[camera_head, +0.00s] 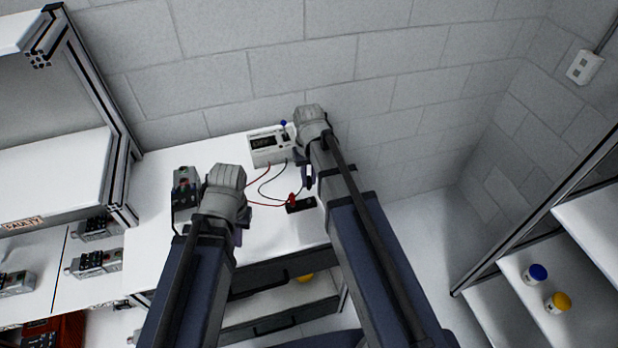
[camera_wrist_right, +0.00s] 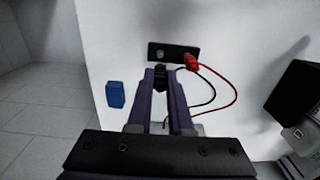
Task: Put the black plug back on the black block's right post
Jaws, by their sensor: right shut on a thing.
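The black block (camera_head: 301,205) lies on the white table; it also shows in the right wrist view (camera_wrist_right: 174,48). A red plug (camera_head: 291,199) sits at its left end in the head view, which is the right end in the right wrist view (camera_wrist_right: 190,62). A bare silvery post (camera_wrist_right: 159,55) shows at the other end. My right gripper (camera_head: 308,179) is shut on the black plug (camera_wrist_right: 160,77), held apart from the post, with a black lead running from it. My left gripper (camera_head: 239,237) is over the table's front left, its jaws mostly hidden by its wrist.
A white meter (camera_head: 268,147) stands at the back of the table, with red and black leads. A grey device (camera_head: 186,188) stands at the left. A blue block (camera_wrist_right: 115,94) lies near the table edge in the right wrist view. An open drawer (camera_head: 280,300) is below the table.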

